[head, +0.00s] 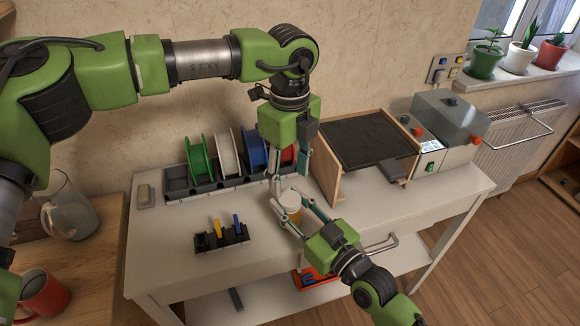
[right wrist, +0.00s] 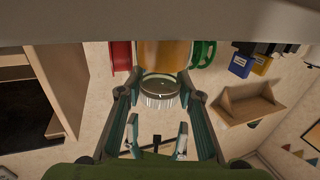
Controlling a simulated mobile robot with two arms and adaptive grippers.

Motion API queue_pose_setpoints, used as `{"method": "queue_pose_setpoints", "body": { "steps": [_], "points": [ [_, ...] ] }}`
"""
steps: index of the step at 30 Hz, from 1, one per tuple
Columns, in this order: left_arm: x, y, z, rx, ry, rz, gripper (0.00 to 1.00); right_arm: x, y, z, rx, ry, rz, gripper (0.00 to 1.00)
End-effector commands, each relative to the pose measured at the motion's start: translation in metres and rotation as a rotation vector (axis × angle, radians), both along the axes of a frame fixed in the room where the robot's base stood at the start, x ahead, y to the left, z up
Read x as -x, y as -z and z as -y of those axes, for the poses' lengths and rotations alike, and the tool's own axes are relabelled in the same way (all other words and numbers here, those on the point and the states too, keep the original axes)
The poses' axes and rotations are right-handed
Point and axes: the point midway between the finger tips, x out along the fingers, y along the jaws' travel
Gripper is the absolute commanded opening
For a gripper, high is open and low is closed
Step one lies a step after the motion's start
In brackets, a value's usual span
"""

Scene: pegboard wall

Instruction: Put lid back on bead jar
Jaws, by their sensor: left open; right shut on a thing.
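The bead jar (head: 293,214), amber with a pale top, stands near the front edge of the white table. My right gripper (head: 291,208) is shut on its sides. The right wrist view, which is upside down, shows the jar's amber body (right wrist: 165,55) between the fingers (right wrist: 165,75).
A rack of coloured spools (head: 228,160) stands behind the jar. A small black holder (head: 222,238) with tools is to the left. A wooden-sided box with a dark panel (head: 365,143) and a grey machine (head: 445,130) stand at the right.

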Motion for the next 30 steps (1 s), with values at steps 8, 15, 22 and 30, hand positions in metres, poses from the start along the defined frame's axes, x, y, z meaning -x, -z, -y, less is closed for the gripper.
{"method": "queue_pose_setpoints", "body": {
  "steps": [8,15,22,30],
  "points": [
    [0.001,-0.008,0.001,0.004,-0.497,0.001,0.48,0.002,0.007,-0.001,0.007,-0.003,-0.014,0.0],
    [0.001,-0.014,0.001,0.007,-0.868,0.002,0.48,0.002,0.008,-0.001,0.008,-0.004,-0.015,0.0],
    [0.002,-0.017,0.001,0.009,-1.046,0.002,0.48,0.002,0.008,-0.001,0.008,-0.004,-0.015,0.0],
    [0.002,-0.017,0.001,0.008,-1.071,0.002,0.48,0.002,0.009,-0.001,0.009,-0.004,-0.016,0.0]
  ]
}}
